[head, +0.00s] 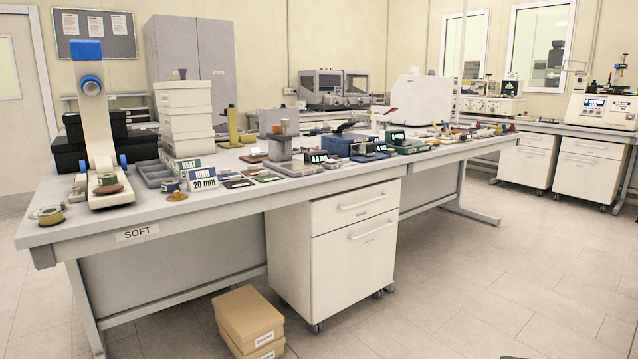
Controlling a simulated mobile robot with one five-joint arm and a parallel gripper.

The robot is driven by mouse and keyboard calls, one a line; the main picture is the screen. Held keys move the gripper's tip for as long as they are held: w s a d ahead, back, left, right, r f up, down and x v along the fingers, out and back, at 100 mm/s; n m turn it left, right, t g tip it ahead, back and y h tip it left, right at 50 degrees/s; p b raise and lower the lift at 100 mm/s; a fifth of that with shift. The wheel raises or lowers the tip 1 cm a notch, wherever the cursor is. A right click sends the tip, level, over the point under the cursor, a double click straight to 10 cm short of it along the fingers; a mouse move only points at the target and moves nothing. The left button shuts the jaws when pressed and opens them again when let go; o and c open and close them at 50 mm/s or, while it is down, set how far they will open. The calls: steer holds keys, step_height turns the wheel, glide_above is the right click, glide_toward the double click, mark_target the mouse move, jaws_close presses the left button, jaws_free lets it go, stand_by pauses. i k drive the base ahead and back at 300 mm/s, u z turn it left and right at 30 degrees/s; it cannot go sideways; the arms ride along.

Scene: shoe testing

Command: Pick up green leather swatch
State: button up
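Several small flat swatches lie on the long grey workbench (205,218), near its front edge and right of the "RING 20 mm" sign (203,179). One dark green swatch (238,184) lies closest to the sign. Other swatches beside it look dark or brown; at this distance I cannot tell all their colours apart or which are leather. My gripper is not in view.
A white stand with blue parts (91,130) is at the bench's left end. White stacked boxes (185,110), a grey tray (153,172) and a blue box (340,143) are near the swatches. Cardboard boxes (249,318) sit below; the floor at right is open.

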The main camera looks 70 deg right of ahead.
mark_target(265, 177)
steer(key=k, duration=0.55)
steer(key=z, duration=0.8)
steer(key=i, duration=1)
steer(key=u, duration=0.05)
